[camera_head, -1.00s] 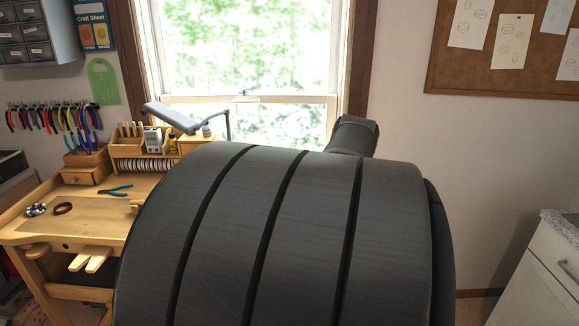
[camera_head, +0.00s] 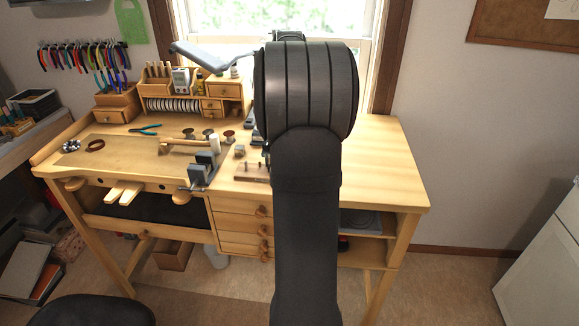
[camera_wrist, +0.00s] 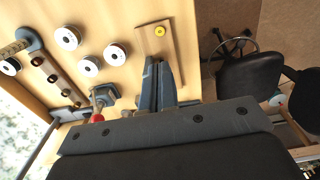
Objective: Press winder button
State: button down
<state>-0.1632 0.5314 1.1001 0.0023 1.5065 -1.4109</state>
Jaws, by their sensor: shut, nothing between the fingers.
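My gripper (camera_wrist: 157,85) shows in the wrist view as a narrow pair of grey fingers, shut and empty. They point up the picture toward a wooden strip (camera_wrist: 148,44) on the bench. A small yellow disc (camera_wrist: 159,31) sits on the strip, a little beyond the fingertips. I cannot tell whether this disc is the winder button. A small part with a red end (camera_wrist: 97,117) lies left of the fingers, partly hidden by my gripper's body. In the head view my arm covers part of the bench, and I cannot make out the winder there.
The wooden workbench (camera_head: 385,165) stands before a window, with a bare top at its right. A grey vise-like block (camera_head: 203,168) and several spools (camera_wrist: 89,66) are left of my arm. Pliers (camera_head: 145,129) lie further left. A dark chair (camera_wrist: 250,85) stands beyond the bench edge.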

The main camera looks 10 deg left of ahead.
notch_tip(320, 180, down, 14)
dwell(0.8)
jog(key=shift+s+f, duration=0.15)
jog(key=shift+f, duration=0.8)
notch_tip(320, 180, up, 15)
jog(key=shift+r, duration=0.15)
